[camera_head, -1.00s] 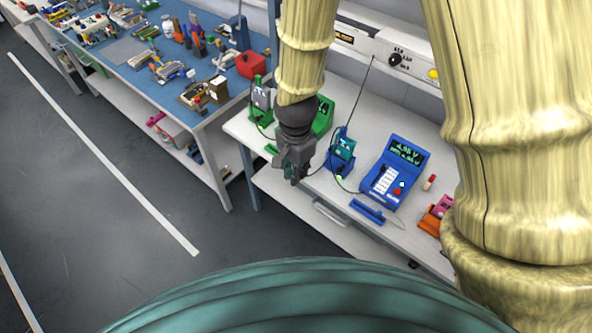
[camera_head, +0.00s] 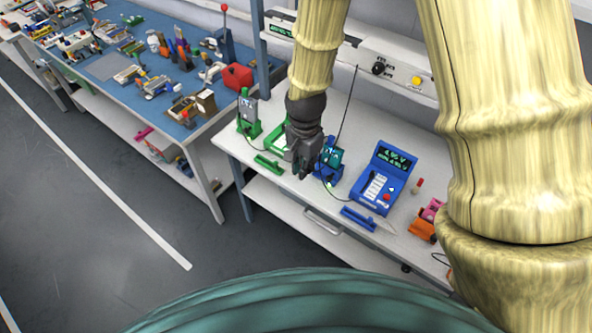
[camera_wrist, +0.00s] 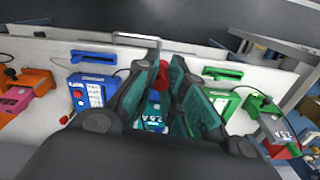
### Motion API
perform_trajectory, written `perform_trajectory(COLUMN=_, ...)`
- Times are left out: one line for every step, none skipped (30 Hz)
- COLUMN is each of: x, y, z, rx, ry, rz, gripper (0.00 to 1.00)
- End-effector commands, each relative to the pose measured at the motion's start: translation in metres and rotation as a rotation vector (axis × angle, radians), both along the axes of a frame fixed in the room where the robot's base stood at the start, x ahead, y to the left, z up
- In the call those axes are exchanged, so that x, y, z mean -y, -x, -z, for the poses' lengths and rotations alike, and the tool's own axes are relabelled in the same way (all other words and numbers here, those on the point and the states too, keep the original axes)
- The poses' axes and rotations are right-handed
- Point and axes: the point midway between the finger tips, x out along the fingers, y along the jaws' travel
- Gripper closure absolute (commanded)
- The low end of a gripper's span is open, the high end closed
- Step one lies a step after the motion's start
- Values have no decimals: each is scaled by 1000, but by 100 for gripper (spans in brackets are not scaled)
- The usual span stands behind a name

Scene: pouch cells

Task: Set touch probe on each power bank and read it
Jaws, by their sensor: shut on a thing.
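My gripper (camera_head: 305,175) is above the bench, just left of a teal power bank (camera_head: 334,155) in a blue stand (camera_head: 326,172). In the wrist view its dark-teal fingers close around a small red thing (camera_wrist: 162,76); I cannot tell if this is the touch probe. The teal power bank also shows below the fingers (camera_wrist: 153,122), partly hidden. A grey power bank (camera_head: 247,107) stands in a green stand (camera_head: 250,127) at left. A pink power bank (camera_head: 433,209) sits in an orange stand (camera_head: 422,230) at right. The blue meter (camera_head: 371,196) has a lit screen reading about 4.95 V.
A green device (camera_head: 279,139) is partly hidden behind my gripper. A blue bar (camera_head: 358,218) and a green bar (camera_head: 268,163) lie near the front edge. A small red-topped peg (camera_head: 417,187) stands right of the meter. Thin cables cross the bench. A blue-topped bench (camera_head: 120,65) is at left.

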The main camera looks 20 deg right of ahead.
Motion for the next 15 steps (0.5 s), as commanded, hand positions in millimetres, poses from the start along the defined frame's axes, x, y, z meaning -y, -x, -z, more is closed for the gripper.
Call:
perform_trajectory(x=4, y=-3, z=0, rx=1, ry=0, rz=2, gripper=100)
perform_trajectory(x=6, y=-4, z=0, rx=1, ry=0, rz=2, gripper=100)
perform_trajectory(x=9, y=-6, z=0, rx=1, ry=0, rz=1, gripper=100)
perform_trajectory(x=10, y=-7, z=0, rx=1, ry=0, rz=1, gripper=100)
perform_trajectory(x=12, y=-7, z=0, rx=1, ry=0, rz=1, gripper=100)
perform_trajectory(x=12, y=-8, z=0, rx=1, ry=0, rz=1, gripper=100)
perform_trajectory(x=13, y=-8, z=0, rx=1, ry=0, rz=1, gripper=100)
perform_trajectory(x=14, y=-9, z=0, rx=1, ry=0, rz=1, gripper=100)
perform_trajectory(x=15, y=-9, z=0, rx=1, ry=0, rz=1, gripper=100)
perform_trajectory(x=16, y=-10, z=0, rx=1, ry=0, rz=2, gripper=100)
perform_trajectory(x=18, y=-12, z=0, rx=1, ry=0, rz=2, gripper=100)
perform_trajectory(x=21, y=-14, z=-1, rx=2, ry=-1, rz=2, gripper=100)
perform_trajectory(x=24, y=-16, z=-1, rx=2, ry=-1, rz=1, gripper=100)
perform_trajectory(x=27, y=-18, z=-1, rx=2, ry=0, rz=1, gripper=100)
perform_trajectory(x=30, y=-20, z=-1, rx=2, ry=0, rz=2, gripper=100)
